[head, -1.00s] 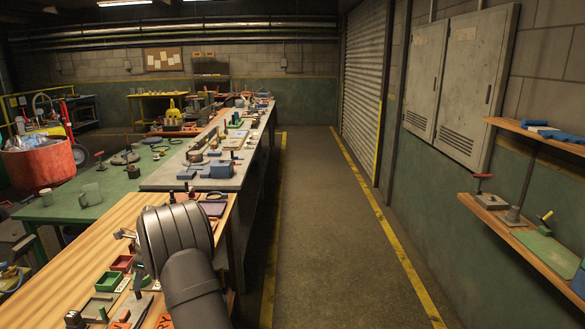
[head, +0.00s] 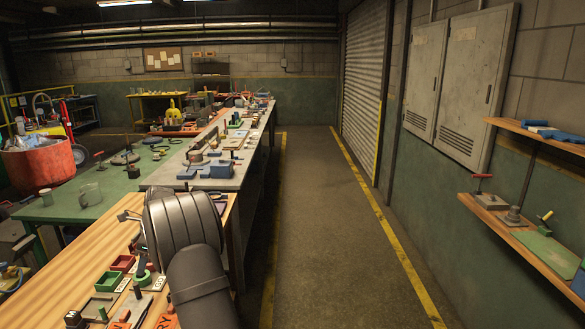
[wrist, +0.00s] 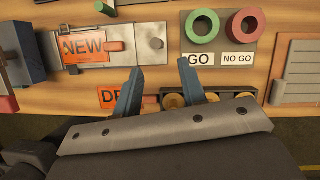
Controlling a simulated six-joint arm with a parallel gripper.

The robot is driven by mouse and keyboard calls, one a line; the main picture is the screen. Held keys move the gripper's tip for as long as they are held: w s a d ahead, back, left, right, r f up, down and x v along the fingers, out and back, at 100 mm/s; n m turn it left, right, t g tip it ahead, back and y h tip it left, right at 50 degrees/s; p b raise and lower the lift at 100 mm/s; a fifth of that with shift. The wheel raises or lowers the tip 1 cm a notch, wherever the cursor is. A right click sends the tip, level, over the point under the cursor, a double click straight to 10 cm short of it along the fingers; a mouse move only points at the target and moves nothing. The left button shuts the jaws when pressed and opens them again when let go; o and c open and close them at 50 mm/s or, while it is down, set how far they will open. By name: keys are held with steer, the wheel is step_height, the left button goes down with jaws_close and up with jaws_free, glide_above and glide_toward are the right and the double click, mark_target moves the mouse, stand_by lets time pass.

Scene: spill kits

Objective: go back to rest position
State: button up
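My gripper (wrist: 162,70) shows in the wrist view with its two blue-grey fingers apart and nothing between them. It is above the wooden bench top (wrist: 225,75). In the head view my dark arm hides most of the gripper. A green ring (wrist: 202,26) and a red ring (wrist: 245,25) lie above GO and NO GO labels. A dark holder with several round brass-coloured pieces (wrist: 209,98) is partly hidden by my gripper.
In the head view, red (head: 122,263) and green (head: 108,281) trays lie left of my arm. A grey bench (head: 155,182) and a green table (head: 60,209) with glass and metal items stand beyond. The aisle (head: 322,220) to the right is clear.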

mark_target(138, 287)
steer(key=x, duration=1)
steer(key=shift+f, duration=0.2)
steer(key=shift+s, duration=0.85)
